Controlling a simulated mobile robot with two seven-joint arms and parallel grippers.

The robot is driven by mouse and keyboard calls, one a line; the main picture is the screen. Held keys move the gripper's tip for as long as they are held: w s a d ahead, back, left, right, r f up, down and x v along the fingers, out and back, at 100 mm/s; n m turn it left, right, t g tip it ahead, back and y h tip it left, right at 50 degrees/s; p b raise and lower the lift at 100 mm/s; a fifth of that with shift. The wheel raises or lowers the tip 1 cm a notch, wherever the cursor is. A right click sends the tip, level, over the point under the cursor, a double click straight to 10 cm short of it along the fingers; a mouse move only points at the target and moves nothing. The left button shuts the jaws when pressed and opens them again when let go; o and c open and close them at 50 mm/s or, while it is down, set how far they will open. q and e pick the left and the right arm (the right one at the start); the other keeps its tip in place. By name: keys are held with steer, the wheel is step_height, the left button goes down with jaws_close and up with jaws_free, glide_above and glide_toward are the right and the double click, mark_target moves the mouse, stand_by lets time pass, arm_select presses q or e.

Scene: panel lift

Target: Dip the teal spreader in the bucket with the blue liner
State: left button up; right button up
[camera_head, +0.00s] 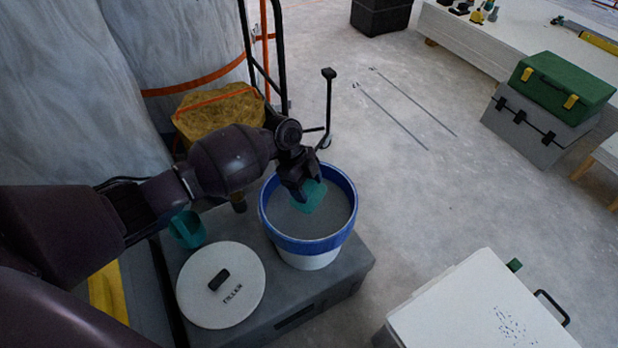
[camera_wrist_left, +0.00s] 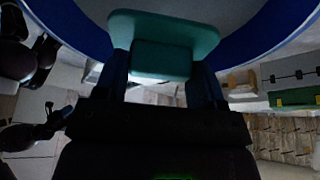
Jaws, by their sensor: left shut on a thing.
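The teal spreader (camera_head: 312,196) is held in my left gripper (camera_head: 299,193), over the open mouth of the bucket with the blue liner (camera_head: 308,245). The bucket is white below its blue rim and holds grey filler (camera_head: 328,222). In the left wrist view the spreader (camera_wrist_left: 165,42) is clamped between the two fingers (camera_wrist_left: 163,75), with the blue rim (camera_wrist_left: 284,32) curving around behind it. I cannot tell whether the spreader's edge touches the grey filler. My right gripper is not in view.
The bucket stands on a grey case (camera_head: 333,283) beside a round white lid (camera_head: 220,284) and a teal cup (camera_head: 187,228). A white-topped box (camera_head: 480,310) is at the lower right. A green toolbox (camera_head: 562,83) sits on a grey one (camera_head: 538,128). The floor between is mostly clear.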

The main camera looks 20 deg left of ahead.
arm_select(q)
step_height(320, 180, down, 4)
steer(key=shift+s+r+b, duration=0.1)
steer(key=shift+b, duration=0.55)
steer(key=shift+f+b, duration=0.3)
steer(key=shift+f, duration=0.45)
steer(key=shift+f+b, duration=0.3)
steer(key=shift+f, duration=0.35)
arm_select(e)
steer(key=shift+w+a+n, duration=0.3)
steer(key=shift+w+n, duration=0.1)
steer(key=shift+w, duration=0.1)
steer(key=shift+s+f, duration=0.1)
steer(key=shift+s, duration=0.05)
arm_select(q)
steer(key=shift+r+p, duration=1.2)
steer(key=shift+r, duration=1.45)
steer(key=shift+r+p, duration=1.3)
steer(key=shift+r, duration=1.65)
steer(key=shift+f, duration=0.1)
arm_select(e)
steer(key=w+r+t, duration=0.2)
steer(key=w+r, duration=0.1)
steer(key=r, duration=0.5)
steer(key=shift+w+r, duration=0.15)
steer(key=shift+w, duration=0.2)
